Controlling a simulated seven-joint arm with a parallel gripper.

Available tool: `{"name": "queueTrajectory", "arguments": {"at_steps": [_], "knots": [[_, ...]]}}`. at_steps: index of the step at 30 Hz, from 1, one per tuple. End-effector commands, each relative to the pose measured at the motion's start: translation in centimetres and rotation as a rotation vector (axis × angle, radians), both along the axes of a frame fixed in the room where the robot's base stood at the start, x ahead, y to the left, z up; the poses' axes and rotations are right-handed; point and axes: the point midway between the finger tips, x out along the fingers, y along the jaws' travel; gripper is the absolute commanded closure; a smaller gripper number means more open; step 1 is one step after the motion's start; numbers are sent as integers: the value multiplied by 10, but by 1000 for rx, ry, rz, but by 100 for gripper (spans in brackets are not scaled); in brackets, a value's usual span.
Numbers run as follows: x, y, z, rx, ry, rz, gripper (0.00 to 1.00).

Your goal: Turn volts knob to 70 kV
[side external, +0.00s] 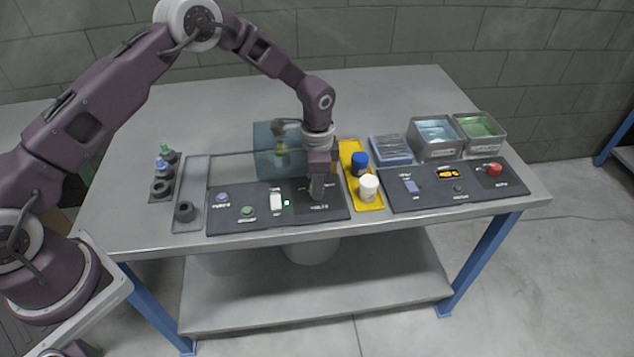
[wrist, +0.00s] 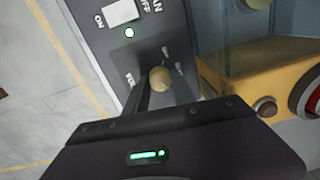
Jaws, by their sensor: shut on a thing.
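The volts knob (wrist: 160,78) is a small round tan knob on the dark left control panel (side external: 230,222). In the wrist view its top shows between my fingers, with small white scale marks around it that are too blurred to read. My gripper (side external: 316,196) points down at the right part of that panel and hides the knob in the side view. In the wrist view my gripper (wrist: 163,88) is shut on the knob, one finger on each side. Which mark the knob points to cannot be told.
A white rocker switch (side external: 276,202) marked ON and OFF, with a lit green lamp (side external: 287,203), sits left of my gripper. A yellow tray (side external: 352,151) with a blue-capped and a white-capped jar stands close to the right. A bluish clear hood (side external: 265,150) is behind.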

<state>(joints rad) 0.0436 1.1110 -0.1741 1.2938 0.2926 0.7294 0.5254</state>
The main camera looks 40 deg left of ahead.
Motion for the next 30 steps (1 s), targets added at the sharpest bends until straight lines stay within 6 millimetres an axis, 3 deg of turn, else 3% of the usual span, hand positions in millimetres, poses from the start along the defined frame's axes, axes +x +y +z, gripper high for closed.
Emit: {"name": "queueTrajectory", "arguments": {"at_steps": [11, 12, 15, 25, 30], "knots": [[1, 0, 1, 0, -3, -6, 100], [1, 0, 1, 0, -3, -6, 68], [1, 0, 1, 0, -3, -6, 49], [0, 0, 3, 0, -1, -5, 48], [0, -1, 36, -1, -5, -5, 48]]}}
